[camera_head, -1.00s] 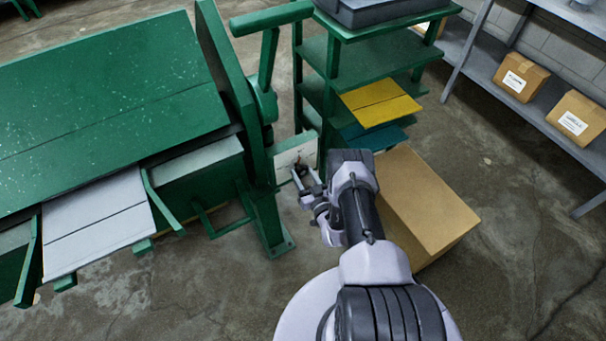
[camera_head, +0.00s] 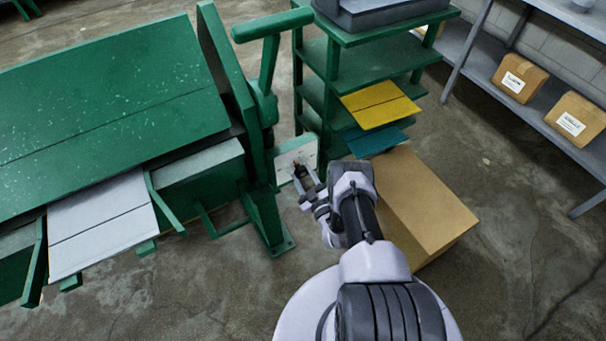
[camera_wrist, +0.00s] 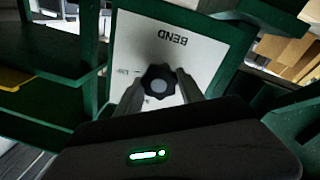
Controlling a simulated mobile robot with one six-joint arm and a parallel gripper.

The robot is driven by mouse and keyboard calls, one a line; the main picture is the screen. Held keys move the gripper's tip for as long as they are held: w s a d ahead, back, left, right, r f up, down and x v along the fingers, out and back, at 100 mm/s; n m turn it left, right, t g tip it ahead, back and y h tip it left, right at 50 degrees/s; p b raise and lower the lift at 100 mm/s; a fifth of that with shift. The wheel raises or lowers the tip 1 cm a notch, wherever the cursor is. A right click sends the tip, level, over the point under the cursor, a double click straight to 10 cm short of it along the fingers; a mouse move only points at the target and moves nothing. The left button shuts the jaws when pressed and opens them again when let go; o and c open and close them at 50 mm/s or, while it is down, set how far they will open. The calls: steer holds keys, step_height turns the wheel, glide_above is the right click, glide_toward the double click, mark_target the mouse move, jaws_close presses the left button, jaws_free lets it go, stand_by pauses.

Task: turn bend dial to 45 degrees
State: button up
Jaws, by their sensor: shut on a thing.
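My gripper (camera_wrist: 158,92) is shut on the knob, one finger on each side. In the head view the white plate (camera_head: 296,156) sits on the green machine's right end, and my gripper (camera_head: 306,184) reaches it from the front right. The dial's angle cannot be read.
The green bending machine (camera_head: 110,100) fills the left, with a grey sheet (camera_head: 100,225) in front. A green shelf rack (camera_head: 370,55) holding yellow (camera_head: 380,103) and teal sheets stands behind the dial. A cardboard box (camera_head: 425,205) is close beside my arm on the right.

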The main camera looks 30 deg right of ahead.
steer(key=n, duration=0.5)
steer(key=shift+d+n+p, duration=0.1)
steer(key=shift+n+p, duration=0.25)
steer(key=shift+n, duration=0.05)
steer(key=n+y, duration=0.1)
steer(key=n, duration=0.4)
steer(key=shift+n, duration=0.6)
steer(key=o, duration=1.3)
steer(key=shift+o, duration=0.2)
steer(key=s+f, duration=0.1)
steer(key=s, duration=1.6)
steer(key=shift+s+d+f+p, duration=0.2)
steer(key=shift+d+f+p, duration=0.1)
steer(key=shift+p, duration=0.05)
